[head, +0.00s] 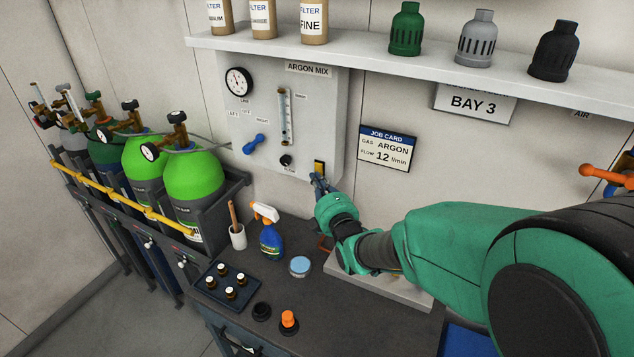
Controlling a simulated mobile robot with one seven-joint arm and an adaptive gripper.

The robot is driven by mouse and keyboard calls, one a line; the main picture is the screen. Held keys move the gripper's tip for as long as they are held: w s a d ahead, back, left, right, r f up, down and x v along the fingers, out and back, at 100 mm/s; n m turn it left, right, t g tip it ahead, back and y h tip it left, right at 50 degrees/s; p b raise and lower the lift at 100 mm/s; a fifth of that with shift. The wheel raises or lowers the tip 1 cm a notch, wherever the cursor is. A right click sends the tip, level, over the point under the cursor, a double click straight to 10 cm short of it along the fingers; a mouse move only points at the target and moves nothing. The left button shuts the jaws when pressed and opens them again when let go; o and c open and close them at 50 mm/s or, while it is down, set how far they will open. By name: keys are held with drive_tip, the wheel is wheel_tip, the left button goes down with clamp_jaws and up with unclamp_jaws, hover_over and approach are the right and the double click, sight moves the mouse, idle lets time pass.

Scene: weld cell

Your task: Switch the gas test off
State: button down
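The grey argon mix panel (240,110) is on the wall below the shelf. At its lower right is a small switch (319,167) with a yellow and dark face, which I take for the gas test switch. Its setting is too small to read. My gripper (319,181) is just below the switch, its fingertips at or very near its lower edge. I cannot tell whether they touch it. The fingers look close together, but they are too small to tell open from shut. The panel also carries a blue lever (254,144), a flow tube (285,118), a black flow knob (286,160) and a gauge (238,82).
A job card (387,148) hangs right of the panel. The shelf (350,62) overhangs it. On the bench (225,312) are a spray bottle (271,241), a cup (237,236), a blue-lidded tin (299,266) and a tray (209,283) of small parts. Gas cylinders (190,178) stand left.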

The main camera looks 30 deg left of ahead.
drive_tip(key=s+d+f, duration=0.1)
drive_tip(key=s+d, duration=0.6)
drive_tip(key=s, duration=0.4)
drive_tip(key=shift+f+b, duration=0.2)
drive_tip(key=shift+b, duration=0.15)
idle(0.4)
